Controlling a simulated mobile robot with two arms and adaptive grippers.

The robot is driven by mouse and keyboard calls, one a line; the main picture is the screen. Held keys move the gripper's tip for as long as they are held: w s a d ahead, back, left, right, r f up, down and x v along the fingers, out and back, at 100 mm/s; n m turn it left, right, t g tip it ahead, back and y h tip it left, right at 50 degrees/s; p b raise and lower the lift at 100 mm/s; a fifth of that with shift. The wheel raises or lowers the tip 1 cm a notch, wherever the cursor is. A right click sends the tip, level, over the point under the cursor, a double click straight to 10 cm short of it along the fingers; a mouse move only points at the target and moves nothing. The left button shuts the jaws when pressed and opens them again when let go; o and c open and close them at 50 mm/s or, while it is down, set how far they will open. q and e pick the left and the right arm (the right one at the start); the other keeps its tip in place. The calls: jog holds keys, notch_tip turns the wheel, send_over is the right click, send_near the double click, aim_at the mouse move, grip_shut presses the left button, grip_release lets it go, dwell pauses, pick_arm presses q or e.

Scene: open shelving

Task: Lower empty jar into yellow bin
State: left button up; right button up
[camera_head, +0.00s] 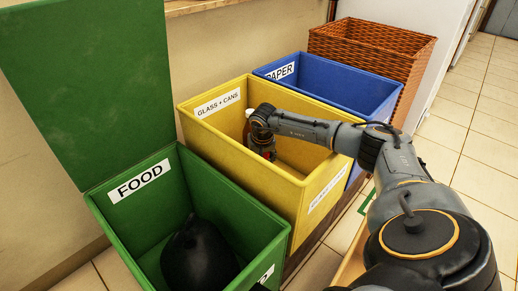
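The yellow bin (240,159), labelled "GLASS + CANS", stands open in the middle of the head view. My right arm comes in from the right over its rim, and its wrist bends down into the bin. My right gripper (264,152) is small and dark inside the bin, near its left wall, and its fingers cannot be made out. A small pale piece shows beside the wrist and a bit of red by the gripper. I cannot tell whether either belongs to the jar. The jar is not clearly visible. My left gripper is not in view.
A green bin (135,237) labelled "FOOD", with its lid raised, holds a black bag-like thing (196,257). A blue bin (345,93) labelled "PAPER" and a brown wicker basket (382,45) stand behind the yellow bin. Tiled floor (475,125) is clear at right.

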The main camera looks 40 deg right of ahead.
jog(key=o, duration=1.4)
